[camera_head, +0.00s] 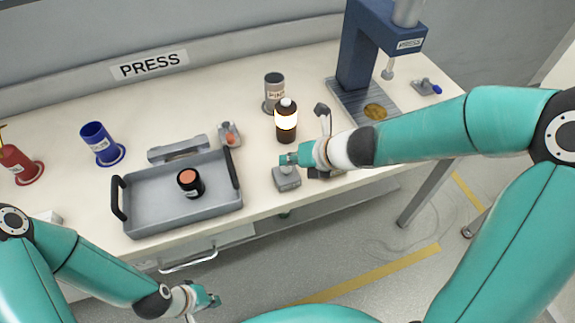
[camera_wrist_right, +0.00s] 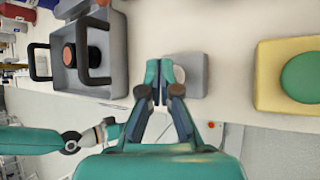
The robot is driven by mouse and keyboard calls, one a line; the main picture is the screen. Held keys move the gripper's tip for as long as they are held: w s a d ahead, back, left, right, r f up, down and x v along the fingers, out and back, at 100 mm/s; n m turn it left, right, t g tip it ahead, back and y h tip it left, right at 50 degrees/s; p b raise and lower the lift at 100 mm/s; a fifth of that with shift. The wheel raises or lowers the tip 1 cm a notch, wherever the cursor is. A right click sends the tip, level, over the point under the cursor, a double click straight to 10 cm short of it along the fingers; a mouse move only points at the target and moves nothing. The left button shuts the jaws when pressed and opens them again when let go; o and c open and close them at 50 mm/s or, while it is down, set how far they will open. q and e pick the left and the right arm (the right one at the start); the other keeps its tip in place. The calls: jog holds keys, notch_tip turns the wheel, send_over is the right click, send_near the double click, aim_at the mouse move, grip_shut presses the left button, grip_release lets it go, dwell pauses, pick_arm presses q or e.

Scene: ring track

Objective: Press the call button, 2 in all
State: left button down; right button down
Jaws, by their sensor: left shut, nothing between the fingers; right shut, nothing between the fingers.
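A small grey box (camera_head: 287,180) stands near the front edge of the table. In the right wrist view this grey box (camera_wrist_right: 194,72) has a pale rounded part partly hidden by my fingers. My right gripper (camera_head: 286,159) is shut and empty, its tips over or at the box; I cannot tell whether they touch it. In the right wrist view a yellow box with a green round button (camera_wrist_right: 304,77) stands to the right, apart from the fingers (camera_wrist_right: 159,68). No label shows which is the call button. My left gripper (camera_head: 213,299) is shut and empty, in front of the table.
A grey tray (camera_head: 150,221) with a dark, orange-topped jar (camera_head: 190,183) lies to the left. A brown bottle (camera_head: 286,125) stands behind my right gripper. A blue press (camera_head: 362,50) stands at the back right. A blue cup (camera_head: 98,142) and a red cup (camera_head: 17,164) stand further left.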

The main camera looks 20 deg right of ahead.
aim_at(289, 168)
jog(key=shift+f+b, duration=0.6)
jog(key=shift+f, duration=0.05)
dwell(0.3)
jog(key=shift+r+p, duration=1.05)
notch_tip(289, 168, up, 5)
jog(key=p, duration=0.5)
dwell(1.8)
